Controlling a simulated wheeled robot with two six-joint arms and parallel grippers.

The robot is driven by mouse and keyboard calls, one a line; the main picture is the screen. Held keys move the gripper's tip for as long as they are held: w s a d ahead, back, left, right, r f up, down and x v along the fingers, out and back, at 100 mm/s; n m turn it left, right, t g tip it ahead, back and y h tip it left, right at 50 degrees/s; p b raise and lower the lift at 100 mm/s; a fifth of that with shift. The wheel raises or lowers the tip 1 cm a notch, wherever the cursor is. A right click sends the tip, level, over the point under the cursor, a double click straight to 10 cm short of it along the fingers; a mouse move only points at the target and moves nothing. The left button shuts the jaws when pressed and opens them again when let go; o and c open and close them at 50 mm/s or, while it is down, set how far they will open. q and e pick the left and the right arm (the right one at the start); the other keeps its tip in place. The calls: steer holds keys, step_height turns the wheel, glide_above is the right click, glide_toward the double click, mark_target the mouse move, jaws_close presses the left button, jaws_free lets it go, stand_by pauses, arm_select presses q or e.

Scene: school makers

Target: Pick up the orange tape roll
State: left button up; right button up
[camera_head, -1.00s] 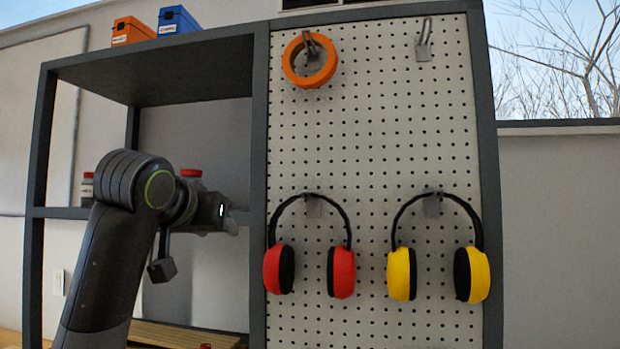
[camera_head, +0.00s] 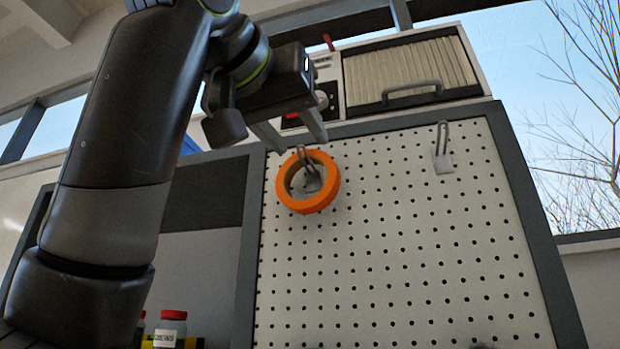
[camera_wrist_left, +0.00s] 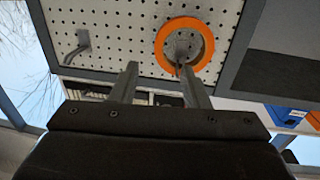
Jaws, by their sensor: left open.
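The orange tape roll (camera_head: 331,187) hangs on a metal hook (camera_head: 307,163) near the top left of the white pegboard (camera_head: 400,250). It also shows in the left wrist view (camera_wrist_left: 167,37), upper middle. My left gripper (camera_head: 300,145) is open and empty, just above the roll's top edge in the head view. In the left wrist view, its two fingers (camera_wrist_left: 155,75) point towards the board; the right finger's tip overlaps the roll's lower rim, and the left tip is beside the roll. I cannot tell whether a finger touches it. My right gripper is not in view.
A second hook (camera_head: 443,150) on the board is empty. A machine with a handle and ribbed front (camera_head: 410,70) stands on top of the frame. Jars with red lids (camera_head: 171,325) stand at the lower left. Blue and orange boxes (camera_wrist_left: 288,115) show in the wrist view.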

mark_target(331, 174)
arm_select(q)
steer(key=p+x, duration=0.2)
steer(key=x, duration=0.5)
steer(key=shift+w+d+r, duration=0.1)
steer(key=shift+w+d, duration=0.1)
steer(key=shift+w, duration=0.15)
steer(key=shift+w+d+p, duration=0.25)
steer(key=shift+w+p, duration=0.05)
steer(key=shift+w, duration=0.3)
steer(key=p+x, duration=0.1)
steer(key=x, duration=0.2)
steer(key=p+x, duration=0.1)
steer(key=shift+w+d+r+p, duration=0.2)
steer(key=shift+w+r+p, duration=0.1)
steer(key=shift+r, duration=0.05)
steer(key=shift+w+d+f, duration=0.1)
steer(key=shift+w+d, duration=0.05)
steer(key=shift+w, duration=0.25)
steer(key=shift+s, duration=0.1)
steer(key=shift+c, duration=0.2)
jaws_close()
